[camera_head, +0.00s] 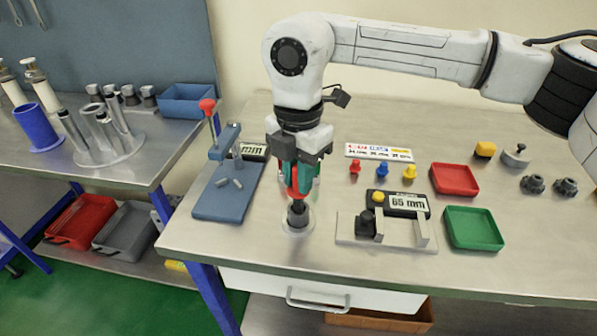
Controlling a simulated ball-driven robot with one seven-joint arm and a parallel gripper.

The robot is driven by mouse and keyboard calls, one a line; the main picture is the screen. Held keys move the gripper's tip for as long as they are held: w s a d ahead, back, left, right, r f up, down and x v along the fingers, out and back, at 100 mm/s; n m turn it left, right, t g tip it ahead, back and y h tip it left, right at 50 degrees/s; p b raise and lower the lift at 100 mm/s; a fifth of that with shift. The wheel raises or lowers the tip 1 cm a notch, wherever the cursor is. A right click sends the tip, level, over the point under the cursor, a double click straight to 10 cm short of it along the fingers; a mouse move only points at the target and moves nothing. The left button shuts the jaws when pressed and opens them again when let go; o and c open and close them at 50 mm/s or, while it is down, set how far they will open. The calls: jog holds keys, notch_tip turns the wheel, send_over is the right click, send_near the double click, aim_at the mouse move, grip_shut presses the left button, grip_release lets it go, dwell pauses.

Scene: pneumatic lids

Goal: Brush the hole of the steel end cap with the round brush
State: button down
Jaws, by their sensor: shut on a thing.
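My gripper (302,172) is at the front middle of the right-hand bench, pointing straight down. It is shut on an upright tool with red and teal parts that looks like the round brush (298,207); the fingers hide part of it. The tool's dark lower end stands over a small pale round piece (297,231) on the bench top. That piece may be the steel end cap. I cannot tell whether the dark end is inside its hole or only above it.
Left of my gripper is a blue press stand (225,205) with a red knob. To the right are a steel fixture with a "65 mm" gauge (403,204), a red tray (454,179) and a green tray (474,228). Small coloured plugs (382,171) stand behind. The bench's front edge is close.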

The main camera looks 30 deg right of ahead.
jog(key=shift+f, duration=0.5)
jog(key=shift+r+p, duration=0.4)
jog(key=shift+r, duration=0.65)
jog(key=shift+f+b, duration=0.8)
jog(key=shift+f, duration=0.2)
jog(key=shift+r+p, duration=2)
jog(key=shift+r, duration=1.55)
jog(key=shift+s+f, duration=0.1)
